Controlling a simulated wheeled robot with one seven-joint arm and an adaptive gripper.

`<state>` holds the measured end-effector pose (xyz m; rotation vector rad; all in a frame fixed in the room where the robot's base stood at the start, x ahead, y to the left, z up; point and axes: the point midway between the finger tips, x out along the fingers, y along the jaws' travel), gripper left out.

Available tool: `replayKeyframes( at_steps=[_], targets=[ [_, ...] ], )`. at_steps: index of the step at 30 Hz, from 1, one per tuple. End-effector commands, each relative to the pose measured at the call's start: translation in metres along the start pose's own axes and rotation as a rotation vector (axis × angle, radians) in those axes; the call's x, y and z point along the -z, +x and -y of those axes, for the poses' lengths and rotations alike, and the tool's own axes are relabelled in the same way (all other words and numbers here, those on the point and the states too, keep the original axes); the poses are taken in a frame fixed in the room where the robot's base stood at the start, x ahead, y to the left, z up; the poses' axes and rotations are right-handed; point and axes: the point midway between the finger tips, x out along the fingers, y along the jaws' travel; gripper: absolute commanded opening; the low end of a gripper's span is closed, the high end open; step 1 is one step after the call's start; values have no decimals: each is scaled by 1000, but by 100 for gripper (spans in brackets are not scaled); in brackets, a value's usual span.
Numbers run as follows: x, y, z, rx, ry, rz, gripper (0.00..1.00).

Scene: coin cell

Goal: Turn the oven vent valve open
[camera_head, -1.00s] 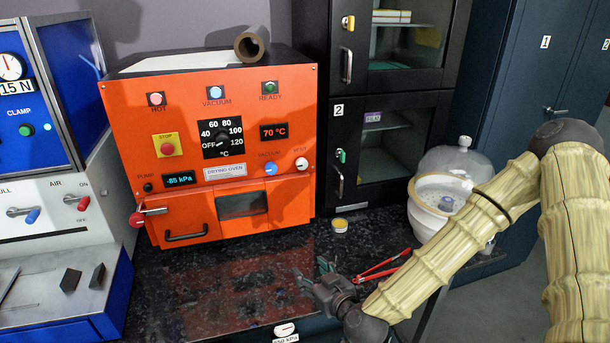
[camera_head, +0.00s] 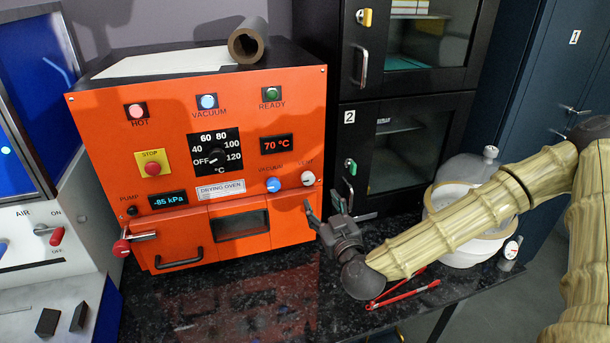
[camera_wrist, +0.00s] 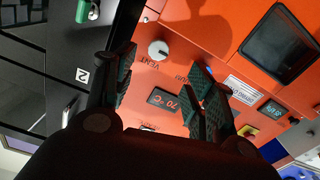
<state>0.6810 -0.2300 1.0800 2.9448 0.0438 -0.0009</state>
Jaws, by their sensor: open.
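The orange drying oven (camera_head: 240,135) stands on the dark counter. Its white vent valve knob (camera_head: 308,178) is at the right of the front panel, below the VENT label, beside the blue vacuum knob (camera_head: 273,185). In the wrist view the vent knob (camera_wrist: 158,49) lies ahead between the directions of my two fingers, nearer the left one. My gripper (camera_head: 322,212) is open and empty, in front of the oven's lower right corner, below and apart from the vent knob. In the wrist view its dark ridged fingers (camera_wrist: 163,95) are spread. The display reads -85 kPa.
A black cabinet (camera_head: 400,120) stands close to the oven's right side. A white pot with a glass lid (camera_head: 470,210) is at the right. A brown tube (camera_head: 247,42) lies on the oven.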

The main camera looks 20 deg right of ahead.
Motion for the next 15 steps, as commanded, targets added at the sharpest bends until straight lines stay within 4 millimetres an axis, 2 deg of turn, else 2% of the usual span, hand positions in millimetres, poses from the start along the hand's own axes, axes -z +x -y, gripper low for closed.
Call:
replayKeyframes(
  at_steps=[5, 15],
  targets=[
    [2, 14, -1, -2, 0, 0, 55],
    [3, 69, 3, 3, -1, 0, 55]
  ],
)
